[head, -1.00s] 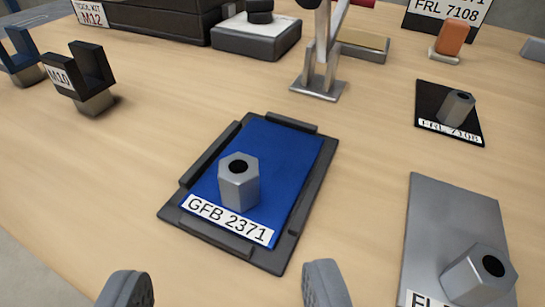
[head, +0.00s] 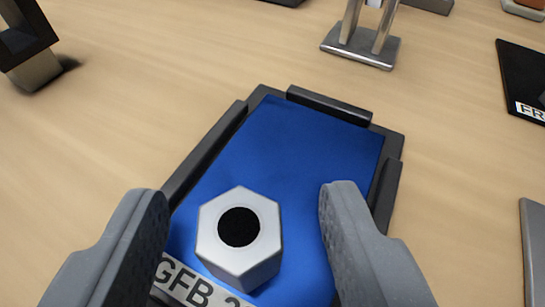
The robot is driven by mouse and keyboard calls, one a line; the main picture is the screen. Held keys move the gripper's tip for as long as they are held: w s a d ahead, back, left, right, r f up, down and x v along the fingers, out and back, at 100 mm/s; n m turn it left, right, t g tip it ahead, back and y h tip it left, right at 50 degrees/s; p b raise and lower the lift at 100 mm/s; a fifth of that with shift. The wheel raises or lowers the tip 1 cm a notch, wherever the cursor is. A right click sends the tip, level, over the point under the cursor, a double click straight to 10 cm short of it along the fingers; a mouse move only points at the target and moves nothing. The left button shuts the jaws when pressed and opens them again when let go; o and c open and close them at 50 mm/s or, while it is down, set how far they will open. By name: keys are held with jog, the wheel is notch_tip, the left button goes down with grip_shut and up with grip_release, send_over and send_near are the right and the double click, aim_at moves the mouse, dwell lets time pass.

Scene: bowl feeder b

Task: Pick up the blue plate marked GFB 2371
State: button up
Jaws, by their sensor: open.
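The blue plate (head: 300,145) lies in a dark tray with raised edge strips (head: 330,106) on the wooden table. Its white label, partly cut off at the bottom of the view, reads GFB 2. A silver hexagonal nut-like post with a dark hole (head: 239,250) stands on the plate near the label. My gripper (head: 243,205) is open, with its grey fingers to the left and right of the post. Neither finger visibly touches the post. Whether the fingertips touch the plate cannot be told.
A metal stand (head: 362,46) is on the table behind the tray. A black plate (head: 526,80) and a grey plate (head: 534,245) lie at the right. A black forked holder (head: 25,45) stands at the upper left. Bare table surrounds the tray.

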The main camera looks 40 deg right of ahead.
jog(key=shift+w+d+f, duration=0.25)
jog(key=shift+w+d, duration=0.1)
grip_shut()
jog(key=shift+r, duration=0.1)
